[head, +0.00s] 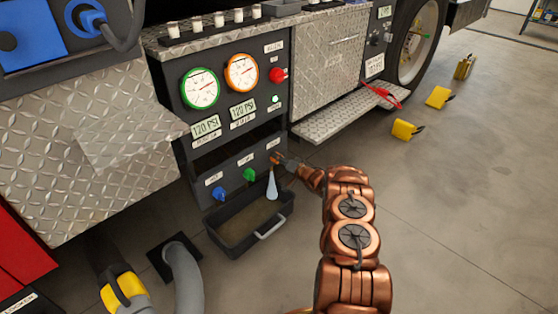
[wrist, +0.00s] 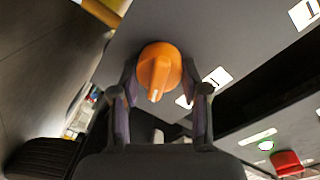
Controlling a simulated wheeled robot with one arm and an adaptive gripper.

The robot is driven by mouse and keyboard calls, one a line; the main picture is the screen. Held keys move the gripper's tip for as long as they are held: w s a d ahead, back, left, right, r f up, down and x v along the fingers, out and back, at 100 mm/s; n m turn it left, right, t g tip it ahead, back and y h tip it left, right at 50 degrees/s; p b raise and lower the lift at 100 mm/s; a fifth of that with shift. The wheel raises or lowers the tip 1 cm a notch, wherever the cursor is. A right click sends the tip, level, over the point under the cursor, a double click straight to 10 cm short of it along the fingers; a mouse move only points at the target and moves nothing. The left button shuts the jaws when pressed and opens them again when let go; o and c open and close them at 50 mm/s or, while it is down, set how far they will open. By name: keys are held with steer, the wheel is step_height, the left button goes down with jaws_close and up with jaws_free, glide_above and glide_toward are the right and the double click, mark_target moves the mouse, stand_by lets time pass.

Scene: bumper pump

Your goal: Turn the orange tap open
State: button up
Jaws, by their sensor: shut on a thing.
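The orange tap (wrist: 158,66) is a round knob with a pointed lever bearing a pale line. It sits on the dark pump panel (head: 232,168), at the right end of a row of taps. My gripper (head: 282,160) reaches it from the right. In the wrist view my two fingers stand on either side of the knob, shut on it. In the head view my gripper hides most of the tap. A pale stream of water (head: 272,186) hangs below the tap, above a dark drip tray (head: 218,240) with a light handle.
A blue tap (head: 219,194) and a green tap (head: 249,175) are left of the orange one. Above are a green-rimmed gauge (head: 200,89), an orange-rimmed gauge (head: 241,73) and a red knob (head: 277,75). A grey hose (head: 184,275) lies at the lower left.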

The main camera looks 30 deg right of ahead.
steer(key=m+b, duration=0.1)
steer(key=m, duration=0.3)
steer(key=shift+m, duration=0.4)
stand_by(0.4)
steer(key=o, duration=1.2)
steer(key=shift+c, duration=0.2)
steer(key=shift+d, duration=0.1)
steer(key=v, duration=1.2)
steer(key=shift+d, duration=0.2)
